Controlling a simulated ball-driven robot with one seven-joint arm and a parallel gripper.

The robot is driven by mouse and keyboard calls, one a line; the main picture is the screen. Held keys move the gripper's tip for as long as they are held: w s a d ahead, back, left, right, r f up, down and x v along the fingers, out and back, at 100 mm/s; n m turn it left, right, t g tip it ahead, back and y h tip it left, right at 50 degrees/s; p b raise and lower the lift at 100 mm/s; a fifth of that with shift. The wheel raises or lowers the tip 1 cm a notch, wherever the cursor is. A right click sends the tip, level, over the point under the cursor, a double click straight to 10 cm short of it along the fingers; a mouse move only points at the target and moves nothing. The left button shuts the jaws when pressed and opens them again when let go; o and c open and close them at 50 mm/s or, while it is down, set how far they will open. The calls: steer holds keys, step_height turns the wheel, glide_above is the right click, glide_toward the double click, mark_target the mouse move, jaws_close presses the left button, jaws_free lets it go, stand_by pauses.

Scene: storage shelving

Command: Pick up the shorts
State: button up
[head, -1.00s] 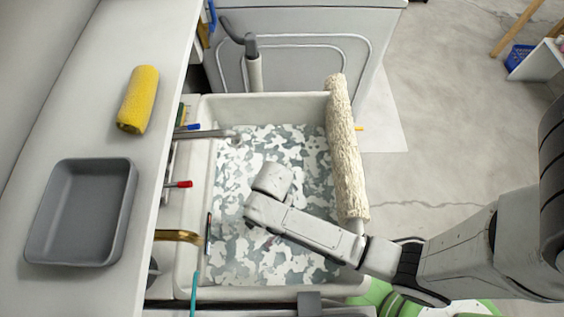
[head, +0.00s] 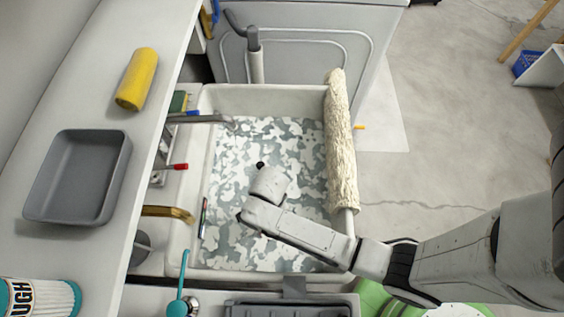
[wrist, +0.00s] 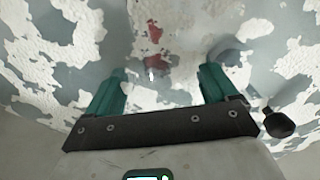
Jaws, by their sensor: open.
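I cannot make out the shorts as a separate garment. A patchy white and grey-green surface (head: 225,170) covers the bottom of the sink (head: 205,120); whether it is cloth or worn paint I cannot tell. My gripper (wrist: 163,85) shows in the wrist view with two teal fingers apart and nothing clearly held between them. It faces the patchy surface, where reddish marks (wrist: 155,62) show just beyond the fingertips. In the head view my wrist hangs over the middle of the sink and hides the fingers.
A long fluffy roller (head: 341,145) lies along the sink's right rim. A faucet (head: 200,119) reaches in from the left. The left counter holds a grey tray (head: 80,180), a yellow roll (head: 137,80) and a labelled container (head: 40,298). A white appliance (head: 300,50) stands behind.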

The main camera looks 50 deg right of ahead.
steer(key=shift+s, duration=0.55)
steer(key=shift+s+a+f, duration=0.1)
steer(key=shift+s+f, duration=0.05)
steer(key=shift+f, duration=0.1)
steer(key=f+b, duration=0.2)
steer(key=f, duration=0.8)
steer(key=shift+a+f, duration=0.15)
steer(key=shift+a, duration=0.05)
steer(key=shift+c, duration=0.2)
steer(key=c, duration=1.3)
step_height(320, 180, up, 10)
steer(key=shift+r+p, duration=0.1)
steer(key=shift+p, duration=0.95)
